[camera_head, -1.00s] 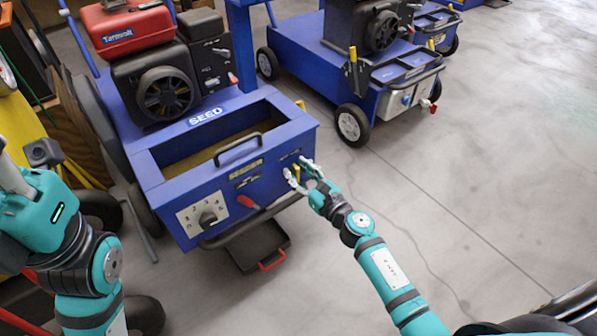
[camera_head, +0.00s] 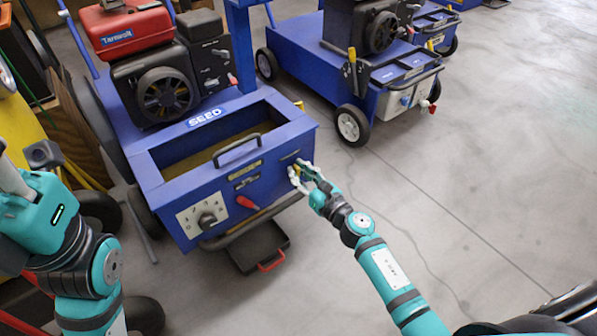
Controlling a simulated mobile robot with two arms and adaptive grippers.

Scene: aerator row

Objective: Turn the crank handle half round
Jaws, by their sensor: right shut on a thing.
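A blue seeder machine marked SEED (camera_head: 160,183) stands left of centre with its front panel toward me. A small yellow crank handle (camera_head: 296,170) is at the right end of that panel, largely hidden by fingers. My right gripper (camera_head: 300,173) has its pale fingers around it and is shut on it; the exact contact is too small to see. My left arm shows at the left edge, its hand (camera_head: 40,212) partly cut off by the frame, so I cannot tell its finger state.
The panel also carries a numbered dial (camera_head: 207,219), a red-tipped lever (camera_head: 245,202) and a black loop handle (camera_head: 237,149). A black tray with a red handle (camera_head: 270,265) sits below. Other blue machines (camera_head: 390,80) stand behind.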

